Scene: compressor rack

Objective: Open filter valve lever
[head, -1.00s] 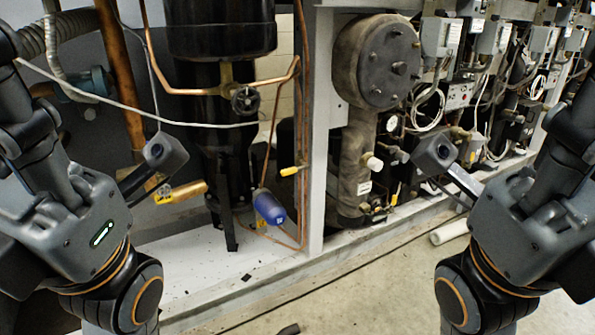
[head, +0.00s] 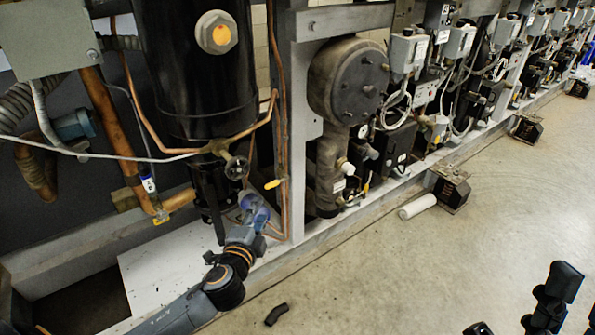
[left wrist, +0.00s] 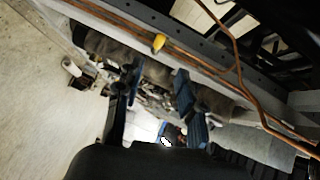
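A yellow valve lever (head: 273,184) sits on the copper pipe beside the grey upright, right of the black tank. It also shows in the left wrist view (left wrist: 158,43), above the space between my fingers. My left gripper (head: 247,232) reaches in from the lower left, below the lever. In the left wrist view its fingers (left wrist: 153,82) are spread, with nothing held between them. They appear apart from the lever. Dark parts of my right gripper (head: 550,300) show at the lower right edge; their opening is unclear.
A round handwheel (head: 237,168) is left of the lever. Another valve with a blue-and-white handle (head: 149,187) is farther left. The grey frame upright (head: 298,130) stands close on the right. The concrete floor (head: 370,275) in front is mostly clear.

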